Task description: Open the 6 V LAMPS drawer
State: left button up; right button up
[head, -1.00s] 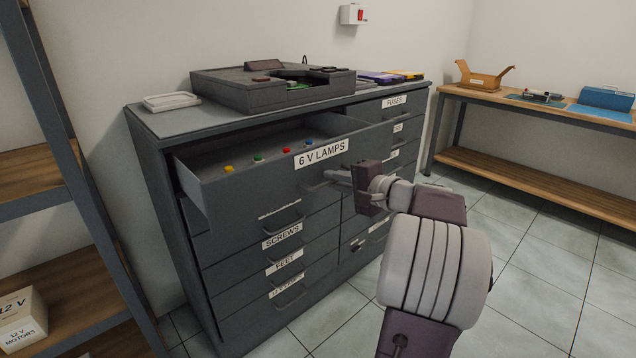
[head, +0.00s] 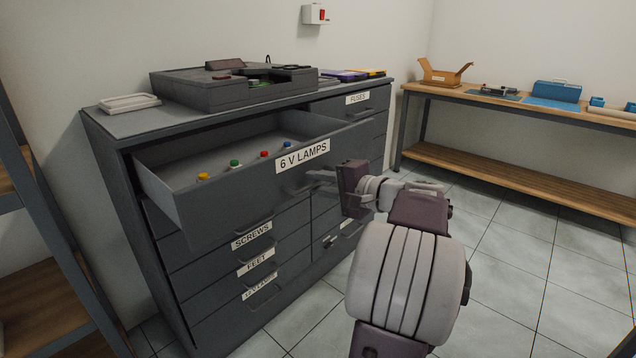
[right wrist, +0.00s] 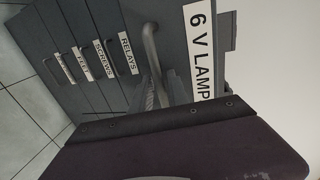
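The 6 V LAMPS drawer (head: 250,200) is the wide top-left drawer of a grey cabinet. It stands well out, and its inside shows yellow, green, red and blue lamps in a row. Its white label (head: 302,156) reads 6 V LAMPS, and the label also shows in the right wrist view (right wrist: 204,50). My right gripper (head: 322,181) is at the drawer front. In the right wrist view its fingers (right wrist: 163,92) are closed around the drawer's bar handle (right wrist: 151,45); the exact contact is partly hidden by the gripper body. My left gripper is not in view.
Closed drawers labelled SCREWS (head: 252,235) and FEET (head: 256,262) lie below. A dark case (head: 215,92) and a pale tray (head: 130,103) rest on the cabinet top. A shelf rack stands at left, a workbench (head: 520,107) at right. Tiled floor is clear between.

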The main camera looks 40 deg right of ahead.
jog(key=shift+o, duration=0.2)
jog(key=shift+s+d+r, duration=0.1)
jog(key=shift+s, duration=0.2)
jog(key=p+v, duration=0.2)
jog(key=v, duration=0.6)
jog(key=shift+s+p, duration=0.2)
jog(key=shift+p, duration=0.2)
